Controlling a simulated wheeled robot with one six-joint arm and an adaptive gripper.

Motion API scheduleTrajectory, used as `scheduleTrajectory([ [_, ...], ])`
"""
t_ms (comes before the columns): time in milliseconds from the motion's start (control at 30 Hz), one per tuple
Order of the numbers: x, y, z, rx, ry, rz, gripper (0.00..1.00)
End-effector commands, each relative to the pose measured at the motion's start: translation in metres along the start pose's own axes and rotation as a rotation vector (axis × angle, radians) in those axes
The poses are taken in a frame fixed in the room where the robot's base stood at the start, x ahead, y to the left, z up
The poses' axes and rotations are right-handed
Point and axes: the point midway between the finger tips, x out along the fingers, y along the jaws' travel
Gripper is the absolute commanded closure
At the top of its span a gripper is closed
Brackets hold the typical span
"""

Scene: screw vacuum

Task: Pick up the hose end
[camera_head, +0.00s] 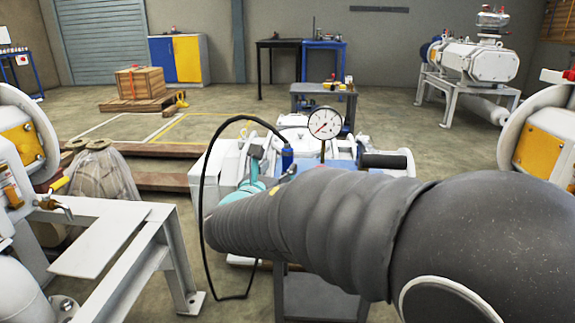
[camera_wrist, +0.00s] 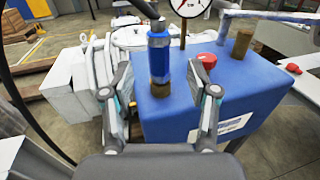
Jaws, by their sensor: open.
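The hose end is a blue cylinder (camera_wrist: 159,58) with a brass-coloured lower tip, on a black hose. In the wrist view it stands upright at the front left of a blue box (camera_wrist: 190,118). I cannot tell how its tip is seated there. My gripper (camera_wrist: 160,72) is open, with one finger to each side of the hose end and a visible gap on both sides. In the head view the hose end (camera_head: 287,157) shows just beyond my arm, which hides much of the gripper and the box.
The black hose (camera_head: 203,190) loops left and down to the floor. A round gauge (camera_head: 325,123) stands behind the hose end. A white metal frame (camera_head: 120,235) stands at left.

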Motion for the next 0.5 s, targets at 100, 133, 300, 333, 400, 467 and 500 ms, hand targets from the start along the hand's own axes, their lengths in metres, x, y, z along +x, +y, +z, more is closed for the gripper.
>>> scheduleTrajectory([
  [100,0.014,0.000,0.000,0.001,0.000,-0.001,0.41],
  [133,0.016,0.000,0.000,0.000,0.000,-0.001,0.41],
  [300,0.025,0.000,0.002,0.002,0.000,-0.002,0.41],
  [333,0.028,0.000,0.003,0.002,0.000,-0.002,0.41],
  [400,0.036,0.000,0.005,0.003,0.000,-0.003,0.41],
  [467,0.045,0.000,0.008,0.003,0.000,-0.003,0.41],
  [500,0.051,0.001,0.010,0.002,0.000,-0.003,0.41],
])
